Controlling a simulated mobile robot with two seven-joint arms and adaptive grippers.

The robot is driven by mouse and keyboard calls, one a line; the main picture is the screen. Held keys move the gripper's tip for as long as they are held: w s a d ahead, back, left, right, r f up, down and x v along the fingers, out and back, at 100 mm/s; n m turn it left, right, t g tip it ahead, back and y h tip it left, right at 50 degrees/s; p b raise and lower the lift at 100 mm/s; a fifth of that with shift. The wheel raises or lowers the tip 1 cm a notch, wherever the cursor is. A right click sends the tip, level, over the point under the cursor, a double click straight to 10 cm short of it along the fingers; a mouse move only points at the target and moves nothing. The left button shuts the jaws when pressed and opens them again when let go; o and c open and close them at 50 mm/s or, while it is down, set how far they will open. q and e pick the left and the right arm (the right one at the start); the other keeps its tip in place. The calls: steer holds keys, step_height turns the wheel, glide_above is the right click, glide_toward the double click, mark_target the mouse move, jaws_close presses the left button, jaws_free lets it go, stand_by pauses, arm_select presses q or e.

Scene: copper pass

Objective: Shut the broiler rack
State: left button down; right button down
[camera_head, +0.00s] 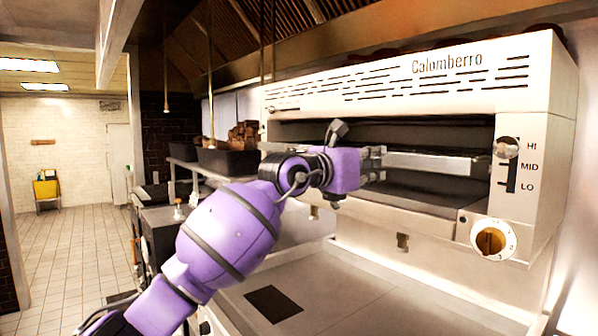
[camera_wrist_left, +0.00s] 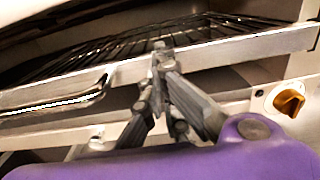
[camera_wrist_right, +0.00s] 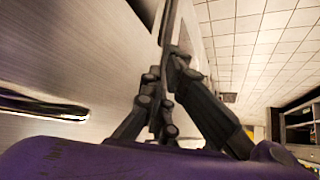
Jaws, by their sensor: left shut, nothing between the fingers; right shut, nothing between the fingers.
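The broiler (camera_head: 405,76) is a pale metal unit marked Calomberro with a wide dark opening. Its rack (camera_head: 440,163) shows as a metal front bar across the opening; in the left wrist view the rack (camera_wrist_left: 221,50) has dark wires behind a flat front bar and a loop handle (camera_wrist_left: 60,97) at left. My left gripper (camera_head: 381,163) is shut and empty, its fingertips at the rack's front bar; it also shows in the left wrist view (camera_wrist_left: 160,52). Whether they touch is unclear. My right gripper (camera_wrist_right: 170,40) is shut and empty beside a pale metal surface, outside the head view.
An orange knob (camera_head: 491,241) sits at the broiler's lower right, below a HI-MID-LO lever (camera_head: 508,148). A flat steel counter (camera_head: 350,290) lies below. A dark bin (camera_head: 228,162) stands on a shelf at left. Tiled floor (camera_head: 70,250) is open at far left.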

mark_target(386, 163)
arm_select(q)
steer(key=x, duration=0.4)
steer(key=shift+w+d+f, duration=0.1)
steer(key=shift+d, duration=0.05)
steer(key=shift+w+d, duration=0.35)
steer(key=shift+d, duration=0.15)
arm_select(e)
steer(key=shift+s+f, duration=0.35)
steer(key=shift+s, duration=0.1)
steer(key=shift+w, duration=0.1)
arm_select(q)
steer(key=shift+a, duration=0.1)
arm_select(e)
steer(key=shift+r, duration=0.15)
